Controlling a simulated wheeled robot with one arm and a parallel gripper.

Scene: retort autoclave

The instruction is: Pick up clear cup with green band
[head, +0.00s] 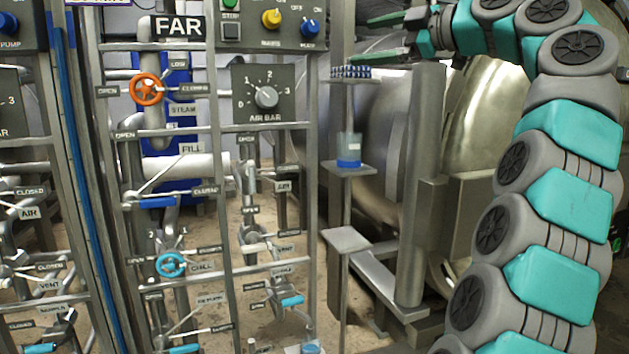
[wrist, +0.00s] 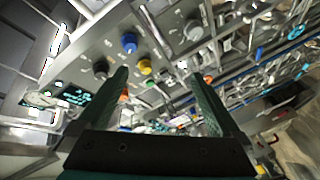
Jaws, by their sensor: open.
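A clear cup with a blue band (head: 349,152) stands upright on a small grey shelf (head: 348,170) at the middle of the head view. I see no cup with a green band in either view. My gripper (head: 366,38) is at the top of the head view, above and a little right of the blue-banded cup, pointing left. It is open and empty. In the wrist view its two dark green fingers (wrist: 160,80) are spread apart, with panel knobs and pipes behind them. I cannot make out any cup in the wrist view.
A valve rack with the FAR sign (head: 178,26) and an AIR BAR dial (head: 265,92) fills the left. A small blue-patterned shelf item (head: 350,72) sits above the cup. A lower grey plate (head: 346,239) is empty. A large metal vessel (head: 480,110) stands behind my arm.

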